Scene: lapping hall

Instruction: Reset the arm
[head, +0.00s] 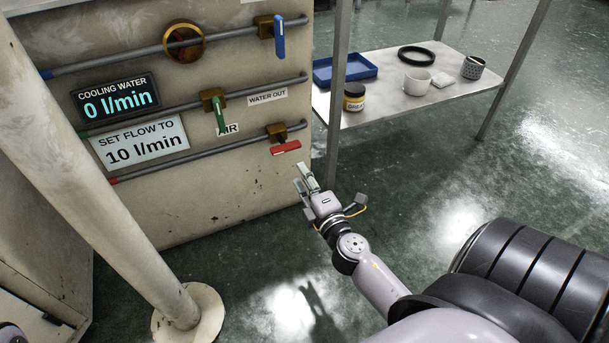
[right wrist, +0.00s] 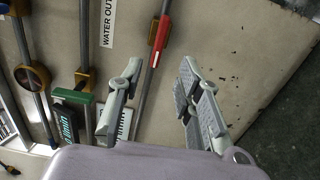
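My right gripper (head: 305,180) is in front of the panel's right edge, below the red valve handle (head: 286,148). In the right wrist view its two fingers (right wrist: 158,85) are spread apart with nothing between them. The red handle (right wrist: 160,32) lies along its pipe there, ahead of the fingers and apart from them. My right arm reaches in from the lower right. My left gripper is out of view.
The panel has a blue handle (head: 280,37), a green handle (head: 219,118), a round brass fitting (head: 184,41) and a display (head: 116,98) reading 0 l/min. A post (head: 90,170) stands at left. A shelf table (head: 400,99) holds several items. Floor right is clear.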

